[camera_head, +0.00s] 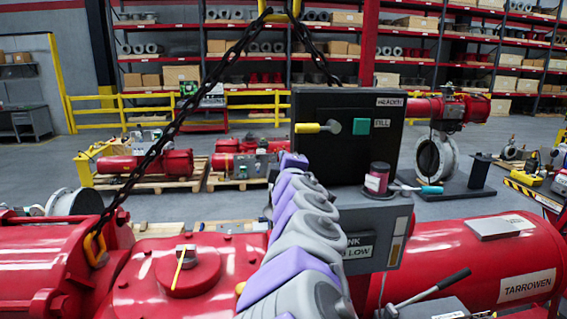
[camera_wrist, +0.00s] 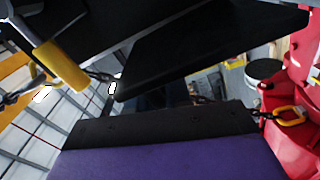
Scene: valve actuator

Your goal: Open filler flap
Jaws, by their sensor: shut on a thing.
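A dark upright panel (camera_head: 350,100) with FILL and HEADER labels stands mid-view in the head view. I take it to be the filler flap or its housing; I cannot tell which. My gripper (camera_head: 293,160) is at the panel's lower left edge, below the handle. In the wrist view, its purple and black jaw (camera_wrist: 160,122) lies under a dark plate (camera_wrist: 210,50), and the yellow handle (camera_wrist: 60,65) is apart at upper left. The jaws are shut, seemingly on the plate; the contact is hidden.
Red actuator bodies (camera_head: 460,255) fill the foreground, with a grey lever (camera_head: 430,288). A black chain (camera_head: 185,118) hangs across the left.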

